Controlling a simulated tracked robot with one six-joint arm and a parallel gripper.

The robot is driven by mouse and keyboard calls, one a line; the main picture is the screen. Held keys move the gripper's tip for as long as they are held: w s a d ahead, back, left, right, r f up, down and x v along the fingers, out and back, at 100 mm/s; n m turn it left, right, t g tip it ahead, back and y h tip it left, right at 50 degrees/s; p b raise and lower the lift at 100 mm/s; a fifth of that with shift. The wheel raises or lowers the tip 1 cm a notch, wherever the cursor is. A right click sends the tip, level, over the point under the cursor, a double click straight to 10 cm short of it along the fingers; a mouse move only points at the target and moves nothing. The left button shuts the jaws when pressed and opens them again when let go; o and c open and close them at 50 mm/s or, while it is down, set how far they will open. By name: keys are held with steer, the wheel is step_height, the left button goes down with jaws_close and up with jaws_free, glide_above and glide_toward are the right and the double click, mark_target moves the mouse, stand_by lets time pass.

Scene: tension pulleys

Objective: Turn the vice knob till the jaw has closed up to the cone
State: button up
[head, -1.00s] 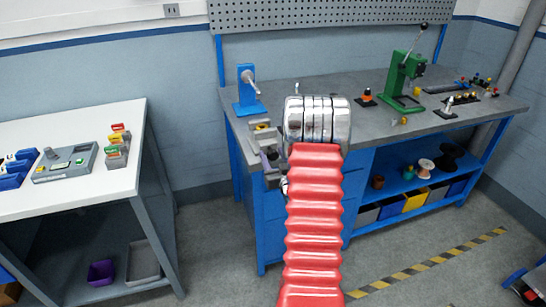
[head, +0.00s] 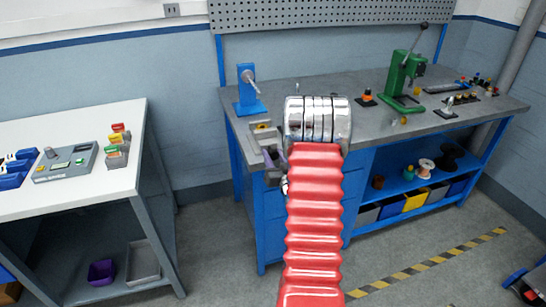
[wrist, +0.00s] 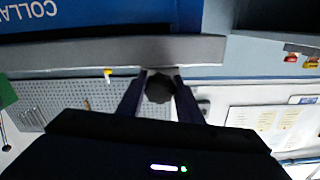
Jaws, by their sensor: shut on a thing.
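The grey vice (head: 262,134) sits at the front left edge of the workbench in the head view. It is small there and partly covered by my arm. In the wrist view the dark round knob (wrist: 159,87) lies between the two fingers of my gripper (wrist: 160,92), which is shut on it. In the head view only part of my gripper shows, beside the front of the vice. The cone cannot be made out clearly, and the gap between jaw and cone is too small to judge.
A blue stand (head: 249,92) with a handle is behind the vice on the workbench (head: 345,88). A green press (head: 404,78) stands farther right. A white table (head: 75,188) with trays is at the left, with open floor between.

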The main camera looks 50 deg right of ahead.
steer(key=shift+a+m, duration=0.1)
steer(key=shift+m, duration=0.5)
steer(key=o, duration=1)
steer(key=v, duration=1.3)
steer(key=shift+s+a, duration=0.2)
steer(key=shift+s, duration=0.1)
steer(key=shift+o, duration=0.2)
